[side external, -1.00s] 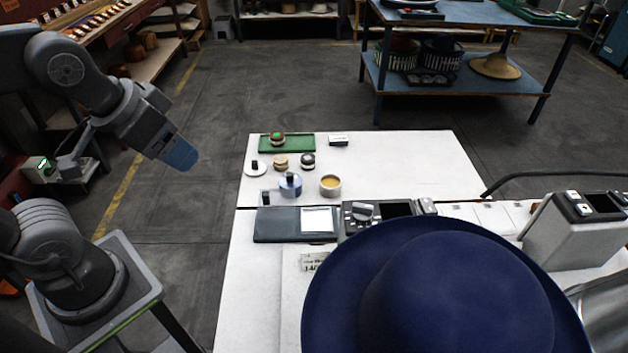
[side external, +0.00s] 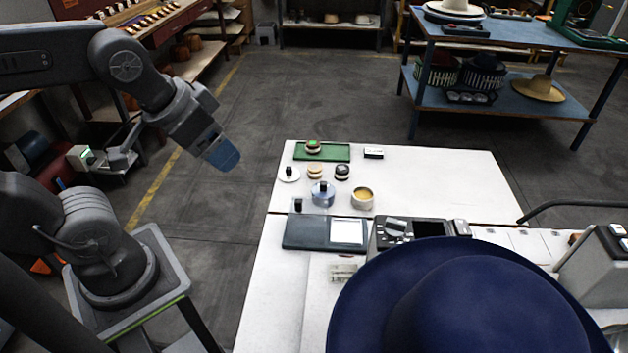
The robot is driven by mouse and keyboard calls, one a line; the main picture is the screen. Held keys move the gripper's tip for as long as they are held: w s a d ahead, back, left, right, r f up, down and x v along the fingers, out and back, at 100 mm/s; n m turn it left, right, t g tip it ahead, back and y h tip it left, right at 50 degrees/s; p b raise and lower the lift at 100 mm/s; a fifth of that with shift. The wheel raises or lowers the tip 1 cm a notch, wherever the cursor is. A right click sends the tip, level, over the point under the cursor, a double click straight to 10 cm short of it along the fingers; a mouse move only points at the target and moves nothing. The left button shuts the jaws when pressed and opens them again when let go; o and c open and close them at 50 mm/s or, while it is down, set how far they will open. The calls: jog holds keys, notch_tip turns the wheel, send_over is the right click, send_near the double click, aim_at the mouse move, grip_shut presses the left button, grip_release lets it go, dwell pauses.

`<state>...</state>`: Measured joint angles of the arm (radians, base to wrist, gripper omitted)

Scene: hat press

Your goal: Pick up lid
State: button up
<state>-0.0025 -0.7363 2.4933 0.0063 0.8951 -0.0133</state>
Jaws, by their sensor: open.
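A small white disc with a dark knob, which looks like a lid (side external: 289,178), lies on the white table (side external: 440,185) at its left side. Beside it on the right is an open pale pot (side external: 362,203) with yellow contents, and a blue-grey pot (side external: 322,199) with a dark knob on top. My gripper (side external: 225,156) appears as the blue tip of my arm. It hangs in the air to the left of the table, apart from the lid and from everything else. Its fingers overlap from this side, and nothing shows held in it.
A green tray (side external: 336,157) with a small round item stands behind the pots. Small round tins (side external: 342,174) stand near it. A dark blue case (side external: 303,236), a control box (side external: 396,231) and a large navy hat (side external: 480,305) fill the front. The table's back right is clear.

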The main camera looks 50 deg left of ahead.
jog(key=w+a+f+n+g+y, duration=0.1)
jog(key=w+a+f+n+y, duration=0.2)
jog(key=w, duration=0.6)
jog(key=n+g, duration=0.1)
jog(key=n, duration=0.5)
send_near(288, 169)
jog(key=x, duration=0.4)
jog(key=shift+w+d+f, duration=0.2)
jog(key=shift+w+d, duration=0.05)
jog(key=shift+a+x, duration=0.1)
jog(key=shift+x, duration=1.35)
jog(key=shift+a+x, duration=0.15)
jog(key=shift+x, duration=1.25)
jog(key=shift+s, duration=0.15)
jog(key=shift+c, duration=0.3)
jog(key=c, duration=0.5)
